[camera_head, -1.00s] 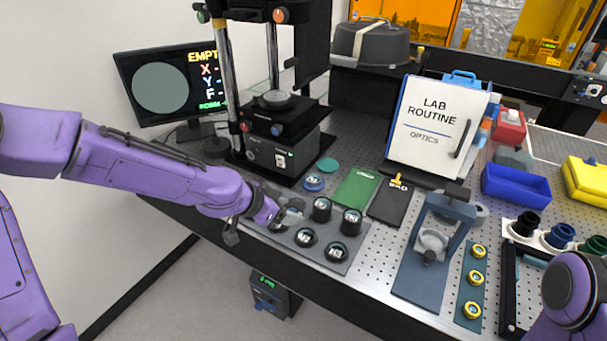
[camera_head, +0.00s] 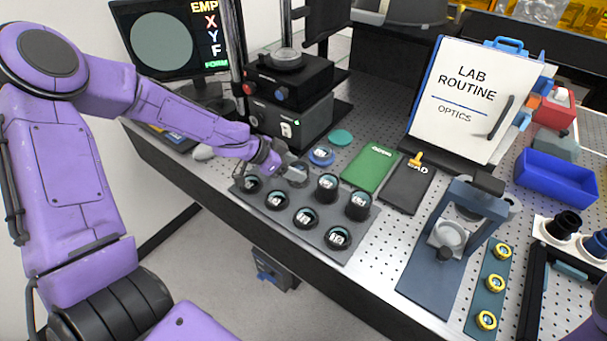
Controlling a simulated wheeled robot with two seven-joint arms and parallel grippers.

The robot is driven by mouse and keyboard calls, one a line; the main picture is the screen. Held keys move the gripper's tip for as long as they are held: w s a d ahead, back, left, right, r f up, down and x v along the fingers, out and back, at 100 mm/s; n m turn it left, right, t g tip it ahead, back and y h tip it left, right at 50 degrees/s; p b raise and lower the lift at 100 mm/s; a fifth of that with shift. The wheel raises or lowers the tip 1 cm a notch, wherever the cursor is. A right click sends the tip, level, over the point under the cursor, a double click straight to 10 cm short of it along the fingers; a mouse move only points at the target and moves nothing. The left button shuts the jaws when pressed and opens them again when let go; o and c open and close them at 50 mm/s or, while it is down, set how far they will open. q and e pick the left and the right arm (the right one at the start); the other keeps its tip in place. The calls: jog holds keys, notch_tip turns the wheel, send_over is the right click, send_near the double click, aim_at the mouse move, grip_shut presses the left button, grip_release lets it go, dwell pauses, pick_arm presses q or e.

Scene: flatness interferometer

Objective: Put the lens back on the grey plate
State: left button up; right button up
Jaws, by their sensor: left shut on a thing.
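The grey plate (camera_head: 333,214) lies along the near edge of the bench and carries several round lenses in black mounts. One mounted lens (camera_head: 327,187) and another (camera_head: 358,205) stand taller at the plate's back right; lower ones sit in a front row. My left gripper (camera_head: 288,170) is shut on a round, clear-looking lens (camera_head: 297,175), held at the plate's back left edge. Whether this lens touches the plate I cannot tell. My right gripper is out of view; only a bit of my right arm shows at the bottom right.
Behind the plate are a blue ring-shaped piece (camera_head: 321,156), a green book (camera_head: 371,167) and a black pad (camera_head: 407,188). The interferometer (camera_head: 290,100) stands at the back, with a monitor (camera_head: 168,45) to its left. A blue stand (camera_head: 455,240) is to the right.

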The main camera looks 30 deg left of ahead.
pick_arm(q)
notch_tip(320, 180, down, 2)
jog(key=shift+s+f, duration=0.15)
jog(key=shift+w+f, duration=0.1)
jog(key=shift+w, duration=0.25)
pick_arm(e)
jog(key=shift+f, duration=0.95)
pick_arm(q)
jog(key=o, duration=1.2)
jog(key=shift+s, duration=0.15)
jog(key=shift+c, duration=0.2)
